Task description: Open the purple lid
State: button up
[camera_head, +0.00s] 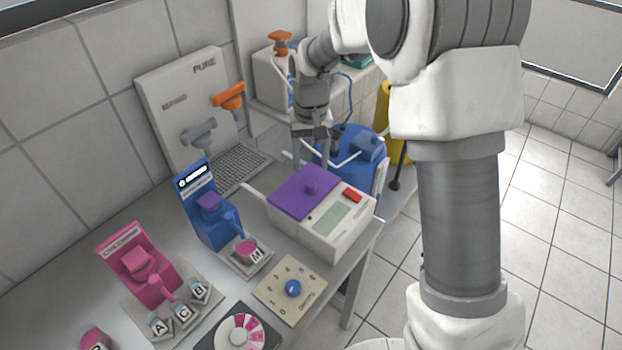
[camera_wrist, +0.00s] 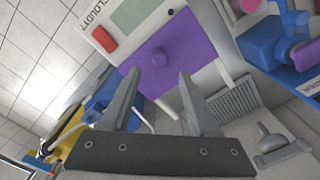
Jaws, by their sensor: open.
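The purple lid (camera_head: 304,192) lies flat and closed on top of a white box-shaped device (camera_head: 335,240), with a round purple knob (camera_head: 311,186) in its middle. The device has a red button and a greenish display beside the lid. My gripper (camera_head: 310,152) is just behind the lid in the head view, near the device's back edge. In the wrist view my gripper (camera_wrist: 155,92) is open and empty, its two fingers pointing toward the purple lid (camera_wrist: 178,62) and its knob (camera_wrist: 159,59). I cannot tell whether a finger touches the device.
A blue dispenser (camera_head: 205,215) and a pink dispenser (camera_head: 140,268) with lettered jars stand on the left. A dial plate (camera_head: 291,291) lies in front of the device. A blue barrel (camera_head: 345,150) stands behind. A white panel with orange and grey valves (camera_head: 185,105) leans against the wall.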

aim_at(311, 183)
notch_tip(311, 183, down, 6)
jog(key=shift+f, duration=0.2)
grip_shut()
dwell(0.4)
dwell(1.1)
